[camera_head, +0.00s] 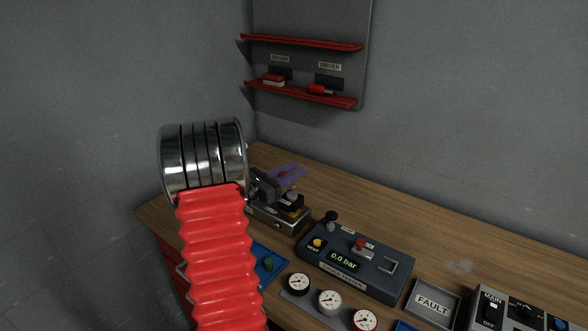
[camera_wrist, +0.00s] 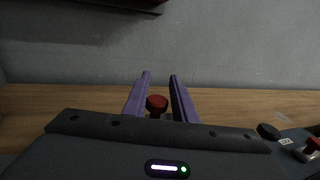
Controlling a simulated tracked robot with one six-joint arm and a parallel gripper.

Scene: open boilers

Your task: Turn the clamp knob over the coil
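My gripper (camera_head: 297,168) has two purple fingers, which also show in the wrist view (camera_wrist: 160,76). They are apart. A red round knob (camera_wrist: 157,103) shows between them in the wrist view, nearer the left finger, with a gap to the right finger. I cannot tell whether the left finger touches it. In the head view a bit of red (camera_head: 282,174) shows between the fingers, above a small bench fixture (camera_head: 278,217). The coil is not clearly made out; my wrist hides part of the fixture.
A pressure tester (camera_head: 355,262) reading 0.0 bar stands right of the fixture. In front are several round gauges (camera_head: 330,301), a blue tray (camera_head: 270,262) and a FAULT tray (camera_head: 432,303). Red shelves (camera_head: 310,95) hang on the wall behind. The bench behind the tester is clear.

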